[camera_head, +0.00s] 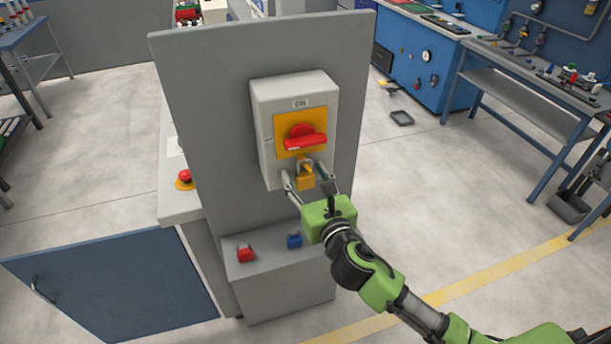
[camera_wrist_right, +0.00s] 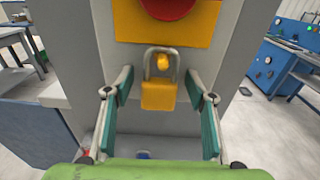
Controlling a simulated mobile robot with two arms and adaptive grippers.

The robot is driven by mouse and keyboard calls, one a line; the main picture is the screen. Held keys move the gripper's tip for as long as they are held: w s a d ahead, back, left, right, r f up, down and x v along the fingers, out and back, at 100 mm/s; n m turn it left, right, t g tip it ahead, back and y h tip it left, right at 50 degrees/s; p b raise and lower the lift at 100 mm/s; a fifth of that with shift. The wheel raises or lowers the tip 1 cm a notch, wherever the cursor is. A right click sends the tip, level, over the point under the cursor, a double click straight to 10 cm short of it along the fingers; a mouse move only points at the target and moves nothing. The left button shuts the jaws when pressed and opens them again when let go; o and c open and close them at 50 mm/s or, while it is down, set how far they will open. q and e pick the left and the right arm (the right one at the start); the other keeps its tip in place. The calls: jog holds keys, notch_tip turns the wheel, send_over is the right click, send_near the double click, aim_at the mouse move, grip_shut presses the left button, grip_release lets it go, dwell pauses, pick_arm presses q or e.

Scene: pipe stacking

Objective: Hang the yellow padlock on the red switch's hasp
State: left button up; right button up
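The yellow padlock (camera_head: 305,181) hangs upright below the red switch (camera_head: 304,137) on the grey box's front. In the right wrist view the padlock (camera_wrist_right: 158,96) has its grey shackle around the small yellow hasp (camera_wrist_right: 163,62) under the yellow plate. My right gripper (camera_head: 309,178) is open, with one finger on each side of the padlock. In the right wrist view, clear gaps show between the fingers (camera_wrist_right: 160,82) and the padlock body. My left gripper is not in view.
A grey upright panel (camera_head: 205,110) carries the switch box (camera_head: 262,140). On the ledge (camera_head: 270,262) below sit a red padlock (camera_head: 245,253) and a blue padlock (camera_head: 294,240). A red emergency button (camera_head: 185,176) stands at the left. Open floor lies to the right.

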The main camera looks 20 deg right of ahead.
jog(key=s, duration=1.2)
jog(key=s+d+f+m+g+h+b, duration=0.1)
jog(key=s+d+f+m+g, duration=0.3)
jog(key=f, duration=1)
jog(key=d+f+m+g+b, duration=0.15)
jog(key=f+m, duration=0.45)
jog(key=f, duration=0.7)
jog(key=s+d+f+m+g+h, duration=0.1)
jog(key=s+d+f+m+g, duration=0.3)
jog(key=f, duration=1)
jog(key=s+f+m+g+b, duration=0.1)
jog(key=s+f+m+g, duration=0.2)
jog(key=s+f+m, duration=0.95)
jog(key=s+a+f+m+g, duration=0.1)
jog(key=s+f+m, duration=0.3)
jog(key=s, duration=0.6)
jog(key=s+a+f+m+g+y+b, duration=0.1)
jog(key=s+a+f+m+g, duration=0.1)
jog(key=s+f, duration=0.6)
jog(key=shift+s+f+m+g+b, duration=0.3)
jog(key=shift+s+f+m+g, duration=0.15)
jog(key=shift+s+m, duration=0.4)
